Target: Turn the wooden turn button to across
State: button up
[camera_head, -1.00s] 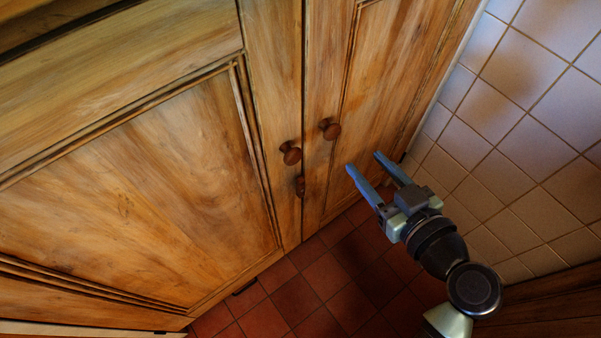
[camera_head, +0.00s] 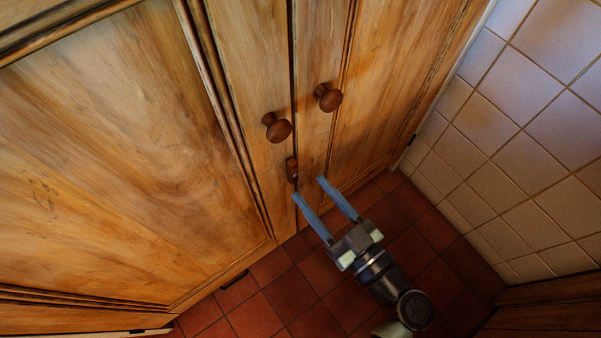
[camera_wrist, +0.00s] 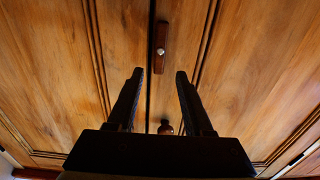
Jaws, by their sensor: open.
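The wooden turn button (camera_head: 292,170) is a small dark reddish-brown bar at the seam between two cupboard doors, below the two round knobs in the head view. In the wrist view the turn button (camera_wrist: 161,47) lies lengthwise along the seam, with a pale screw at its middle. My gripper (camera_head: 308,188) is open and empty, just below and to the right of the button in the head view. In the wrist view my gripper (camera_wrist: 159,73) has its fingertips on either side of the seam, below the button in the picture. I see no contact.
Two round wooden knobs, the left one (camera_head: 277,127) and the right one (camera_head: 328,97), stick out from the doors near the button. A tiled wall (camera_head: 530,140) stands at the right. The red tiled floor (camera_head: 290,290) is clear in front.

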aim_at(295, 170)
jog(key=shift+x, duration=2.35)
grip_shut()
